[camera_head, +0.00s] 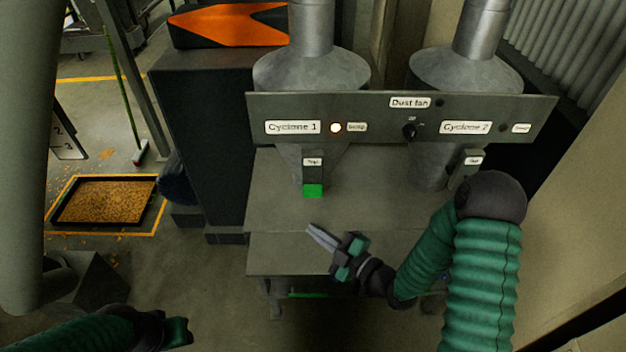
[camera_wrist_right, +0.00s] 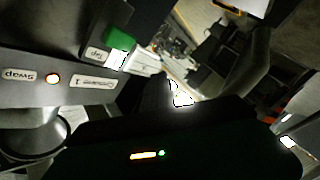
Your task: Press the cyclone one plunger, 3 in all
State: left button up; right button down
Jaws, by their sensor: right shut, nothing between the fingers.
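The cyclone one plunger is a green block (camera_head: 313,190) below a small labelled dark housing (camera_head: 313,165), under the Cyclone 1 label (camera_head: 293,127). The green block (camera_wrist_right: 119,38) also shows at the upper left of the right wrist view. A round lamp (camera_head: 335,127) beside the Cyclone 1 label glows. My right gripper (camera_head: 309,231) is shut and empty, in front of and below the green block in the picture, apart from it. My left gripper (camera_head: 178,332) is low at the left edge area; its fingers are not clear.
The grey panel (camera_head: 375,105) spans two metal cyclones. It carries a dust fan knob (camera_head: 409,131) and the Cyclone 2 label (camera_head: 466,127), with another labelled housing (camera_head: 466,165) below. A grey bench surface (camera_head: 270,215) lies beneath. A tray of grain (camera_head: 105,201) sits on the floor at left.

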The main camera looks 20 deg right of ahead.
jog(key=shift+s+f, duration=0.1)
jog(key=shift+f, duration=0.05)
send_near(303, 195)
jog(key=w+a, duration=0.3)
jog(key=shift+w+d+f, duration=0.25)
dwell(0.3)
dwell(1.8)
jog(key=shift+w+b, duration=0.3)
jog(key=shift+b, duration=0.15)
jog(key=shift+d+r, duration=0.1)
